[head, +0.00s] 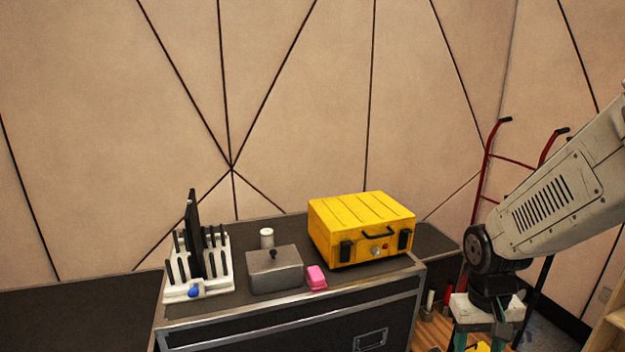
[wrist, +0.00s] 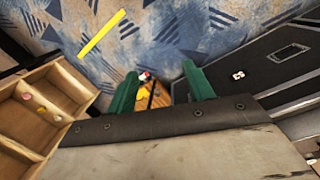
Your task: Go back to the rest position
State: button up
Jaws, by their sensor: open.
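My gripper (head: 486,335) hangs at the lower right of the head view, past the right end of the black case, pointing down. Its two green fingers are partly cut off by the frame's bottom edge. In the wrist view my gripper (wrist: 160,84) shows its green fingers wide apart, with nothing held between them. Below it are the patterned carpet (wrist: 180,35) and a small wooden surface with red, white and yellow items, too small to make out.
A black case (head: 300,330) bears a yellow box (head: 360,225), a grey lidded box (head: 275,272), a pink block (head: 317,278), a white cylinder (head: 267,237) and a white rack (head: 222,285) with black slats. A red hand truck (head: 485,165) stands behind my arm. Wooden shelving (wrist: 60,95) is left in the wrist view.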

jog(key=s+a+r+t, duration=0.1)
jog(key=s+a+r, duration=0.1)
jog(key=s+r, duration=0.5)
jog(key=s+a+r+n+t, duration=0.1)
jog(key=s+r, duration=0.7)
jog(key=r, duration=0.1)
jog(key=shift+a+r+y, duration=0.2)
jog(key=shift+a+y, duration=0.15)
jog(key=shift+y, duration=0.05)
